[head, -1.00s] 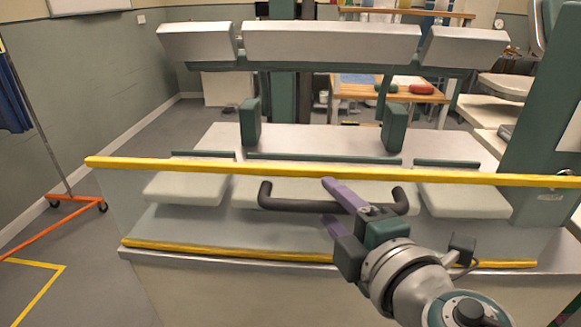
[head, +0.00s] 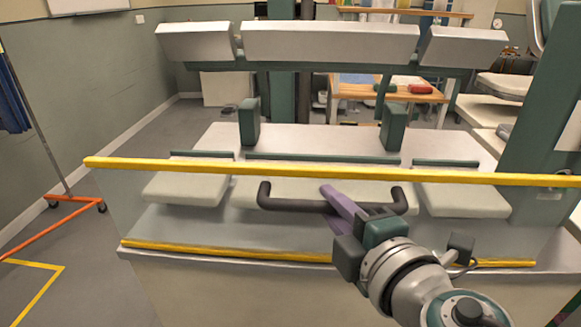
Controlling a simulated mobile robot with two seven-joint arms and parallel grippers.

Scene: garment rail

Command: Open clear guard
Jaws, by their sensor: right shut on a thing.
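The clear guard (head: 300,235) is a see-through panel at the front of the press-like machine, with a yellow top edge (head: 330,172) and a yellow lower edge (head: 230,252). Its dark bar handle (head: 290,204) runs across below the top edge. My right gripper (head: 335,202) reaches in from the lower right, and its purple fingers are shut on the handle, right of its middle. The gripper hides part of the handle's right half. The guard stands upright in front of the pale pads. My left gripper is not in view.
Behind the guard are pale lower pads (head: 185,182) and an upper row of pale pads (head: 330,43) on the machine. A green post (head: 545,130) stands at right. A garment rail with an orange base (head: 70,205) stands at left on open floor.

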